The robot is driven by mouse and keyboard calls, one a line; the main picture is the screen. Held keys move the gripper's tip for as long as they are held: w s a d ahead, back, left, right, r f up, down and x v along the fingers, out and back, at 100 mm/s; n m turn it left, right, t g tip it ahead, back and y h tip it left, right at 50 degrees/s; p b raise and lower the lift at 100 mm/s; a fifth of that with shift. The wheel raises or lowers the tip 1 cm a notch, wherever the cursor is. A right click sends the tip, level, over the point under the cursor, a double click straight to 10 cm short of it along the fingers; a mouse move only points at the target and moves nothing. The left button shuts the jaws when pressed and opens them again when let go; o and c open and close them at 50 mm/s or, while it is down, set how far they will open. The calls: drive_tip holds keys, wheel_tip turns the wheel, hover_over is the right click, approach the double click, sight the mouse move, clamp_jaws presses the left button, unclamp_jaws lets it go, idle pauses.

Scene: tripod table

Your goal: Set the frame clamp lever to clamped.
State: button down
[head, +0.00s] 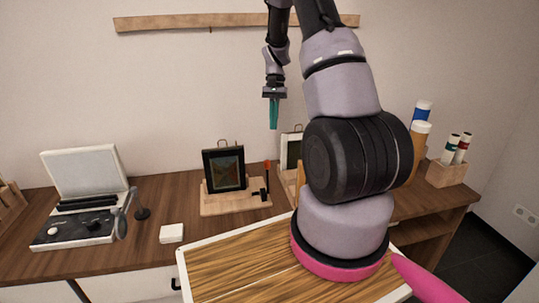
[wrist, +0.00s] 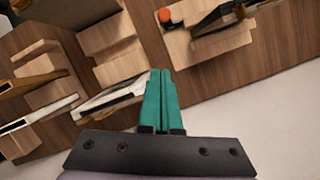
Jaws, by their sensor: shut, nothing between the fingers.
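The frame clamp has a lever with an orange-red knob (head: 267,163), which stands up at the right end of a light wooden base (head: 236,206). A dark-framed picture (head: 224,168) stands upright on that base beside it. In the wrist view the orange knob (wrist: 165,16) shows at the top, by the wooden base (wrist: 212,42). My gripper (head: 273,126) hangs in the air above and behind the table, pointing down. Its teal fingers (wrist: 161,100) are together and empty, apart from the lever. The lower part of the lever is small and hard to make out.
A white-framed picture (head: 292,150) stands right of the clamp, partly hidden by my arm. A turntable-like case (head: 82,200) with open lid and a white block (head: 171,233) lie to the left. Tubes in a holder (head: 447,172) stand at right. A wooden rail (head: 190,22) is on the wall.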

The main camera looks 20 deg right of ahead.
drive_tip(key=s+a+f, duration=0.4)
drive_tip(key=s+f, duration=0.1)
drive_tip(key=f, duration=0.4)
drive_tip(key=shift+s, duration=0.35)
drive_tip(key=shift+a, duration=0.15)
